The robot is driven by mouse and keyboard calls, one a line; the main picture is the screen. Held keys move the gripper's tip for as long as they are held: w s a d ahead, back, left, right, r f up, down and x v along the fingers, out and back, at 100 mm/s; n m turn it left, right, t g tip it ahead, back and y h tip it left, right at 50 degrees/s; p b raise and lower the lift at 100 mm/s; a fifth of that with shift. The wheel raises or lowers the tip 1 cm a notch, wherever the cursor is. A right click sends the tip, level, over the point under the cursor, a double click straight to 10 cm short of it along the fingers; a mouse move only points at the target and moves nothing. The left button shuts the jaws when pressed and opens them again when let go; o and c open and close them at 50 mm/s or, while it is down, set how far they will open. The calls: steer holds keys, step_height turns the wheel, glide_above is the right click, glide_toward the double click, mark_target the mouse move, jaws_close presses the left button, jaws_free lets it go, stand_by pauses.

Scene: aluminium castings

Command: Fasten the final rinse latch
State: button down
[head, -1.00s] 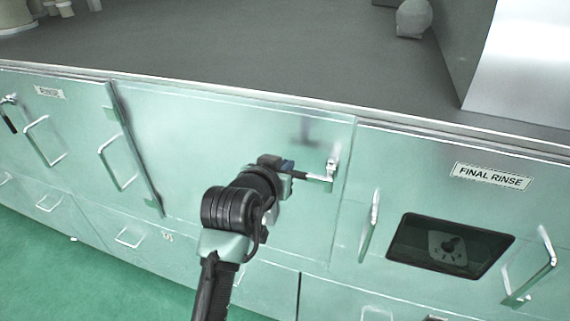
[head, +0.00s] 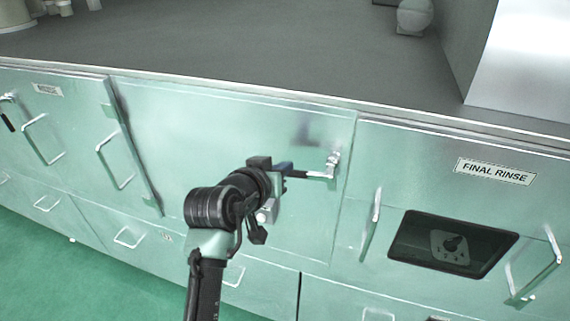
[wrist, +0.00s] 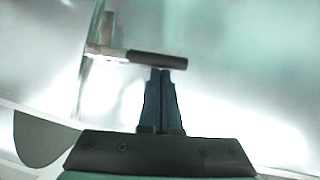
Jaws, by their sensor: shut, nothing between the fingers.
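The latch (head: 331,165) is a metal pivot with a lever at the right edge of the middle door, just left of the panel labelled FINAL RINSE (head: 494,171). Its lever lies about level, with the dark grip (wrist: 158,60) pointing left toward my gripper. My gripper (head: 285,168) is shut and empty, with its fingertips at the grip. In the wrist view the closed blue fingers (wrist: 168,73) end right at the grip's lower edge in the picture; whether they touch it I cannot tell. The metal stem (wrist: 108,42) shows to the left there.
The FINAL RINSE panel has a dark window (head: 452,244) between two bar handles (head: 370,226) (head: 535,274). Another latch (head: 8,112) hangs downward at far left. A grey countertop (head: 240,50) runs above the doors. Green floor (head: 70,270) is clear at lower left.

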steer(key=s+d+f+n+t+h+b, duration=0.1)
steer(key=d+f+n+h+b, duration=0.4)
steer(key=f+n+b, duration=0.5)
steer(key=shift+s+d+n+t+h+b, duration=0.3)
steer(key=shift+s+n+h+b, duration=0.1)
steer(key=shift+n+h+b, duration=0.6)
steer(key=shift+w+a, duration=0.1)
stand_by(0.4)
